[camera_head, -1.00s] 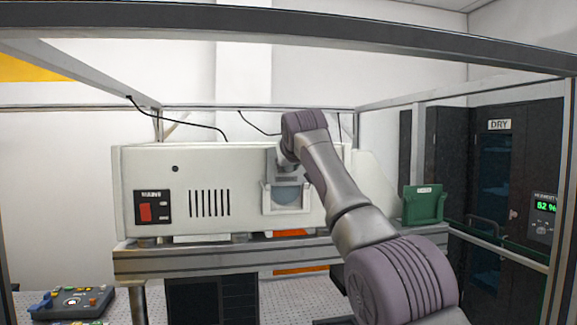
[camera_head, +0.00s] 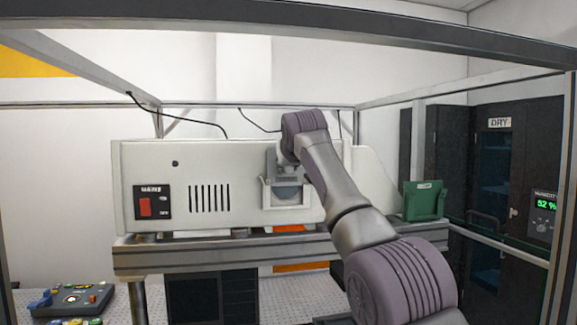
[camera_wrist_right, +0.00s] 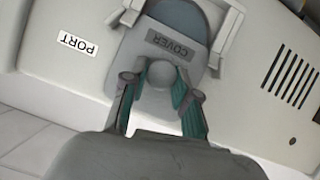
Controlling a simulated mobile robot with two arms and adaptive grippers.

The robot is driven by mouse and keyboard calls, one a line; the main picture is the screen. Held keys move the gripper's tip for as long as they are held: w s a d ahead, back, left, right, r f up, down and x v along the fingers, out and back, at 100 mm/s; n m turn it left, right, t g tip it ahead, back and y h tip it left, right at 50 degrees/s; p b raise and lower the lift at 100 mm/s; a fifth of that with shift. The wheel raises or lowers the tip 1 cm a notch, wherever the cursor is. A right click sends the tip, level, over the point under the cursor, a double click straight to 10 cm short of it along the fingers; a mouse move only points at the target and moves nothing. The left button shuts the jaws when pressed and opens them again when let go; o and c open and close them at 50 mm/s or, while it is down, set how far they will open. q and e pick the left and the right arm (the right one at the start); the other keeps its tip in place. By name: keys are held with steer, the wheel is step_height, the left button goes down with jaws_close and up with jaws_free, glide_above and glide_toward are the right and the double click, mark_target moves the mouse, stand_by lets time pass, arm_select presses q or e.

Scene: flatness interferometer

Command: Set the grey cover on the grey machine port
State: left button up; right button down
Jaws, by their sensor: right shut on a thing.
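The grey cover (camera_wrist_right: 190,52), labelled COVER, has a round knob. In the right wrist view my right gripper (camera_wrist_right: 160,88) is shut on this knob, one finger on each side. In the head view the right gripper (camera_head: 287,172) is at the machine's front, partly hidden by its own wrist. The grey machine port (camera_head: 288,194) shows there as a blue-grey disc inside a pale U-shaped bracket (camera_head: 268,203). The cover is upright at the bracket's open top, overlapping the upper disc. I cannot tell whether it touches the bracket. My left gripper is out of view.
The pale machine (camera_head: 140,160) with a red switch stands on a grey bench (camera_head: 180,258). A green box (camera_head: 423,202) is to its right. Frame bars (camera_head: 300,30) cross overhead. A PORT label (camera_wrist_right: 77,43) is beside the cover.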

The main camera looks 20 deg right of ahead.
steer(key=shift+f+b, duration=2.2)
steer(key=shift+f, duration=0.4)
stand_by(1.1)
steer(key=c, duration=0.8)
jaws_free()
steer(key=shift+r, duration=0.1)
steer(key=shift+s, duration=0.1)
steer(key=v, duration=1.1)
steer(key=shift+s+r, duration=0.25)
steer(key=shift+s, duration=0.05)
steer(key=shift+a, duration=0.1)
steer(key=shift+f, duration=0.1)
